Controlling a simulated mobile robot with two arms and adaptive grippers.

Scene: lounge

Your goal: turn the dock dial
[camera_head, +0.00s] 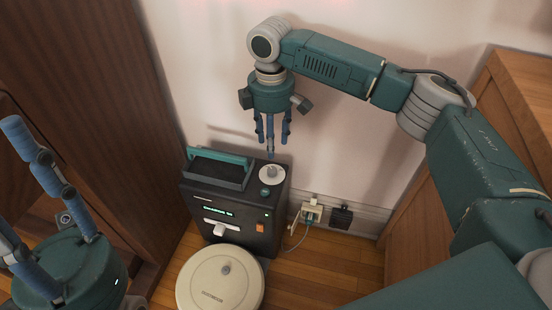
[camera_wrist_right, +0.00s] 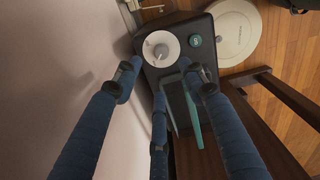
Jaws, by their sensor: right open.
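The dock (camera_head: 228,215) is a dark box against the wall. Its dial (camera_head: 272,173) is a pale round disc with a raised knob, on the right of the dock's top. The dial also shows in the right wrist view (camera_wrist_right: 152,54), beside a green button (camera_wrist_right: 195,41). My right gripper (camera_head: 271,142) is open and empty, fingers pointing down above the dial. In the right wrist view its fingers (camera_wrist_right: 163,82) are spread, with the dial beyond their tips; I see no contact. My left gripper (camera_head: 38,185) is at the left edge, its fingers spread, empty and away from the dock.
A teal-handled tray (camera_head: 218,168) sits on the dock's top beside the dial. A round cream robot vacuum (camera_head: 220,283) is on the floor before the dock. A wall socket with plugs (camera_head: 312,214) is to the right. Wooden furniture stands at left (camera_head: 100,90) and right (camera_head: 515,85).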

